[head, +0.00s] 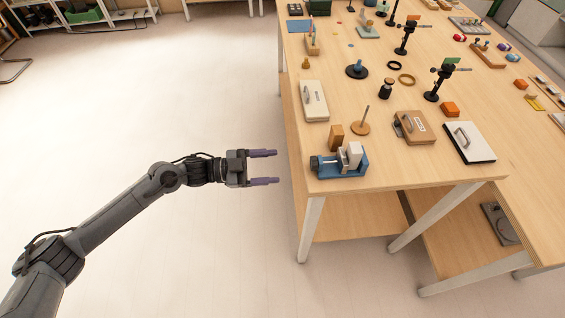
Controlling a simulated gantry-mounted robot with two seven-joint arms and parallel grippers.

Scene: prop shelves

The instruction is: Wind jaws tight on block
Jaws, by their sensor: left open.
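A small blue vise (327,171) stands at the near left corner of the wooden table. A pale grey-white piece (354,153) stands upright at its right side; I cannot tell whether it is a jaw or a loose part. A tan wooden block (336,138) shows just behind the vise; whether it sits between the jaws is not clear. My left gripper (263,167) is open and empty, with its purple fingers pointing right, off the table's left edge and apart from the vise. My right gripper is not in the view.
A wooden disc with a peg (361,128), a cream box with a handle (314,101), a brown box (414,128) and a white handled panel (469,142) stand near the vise. The floor left of the table (200,90) is clear.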

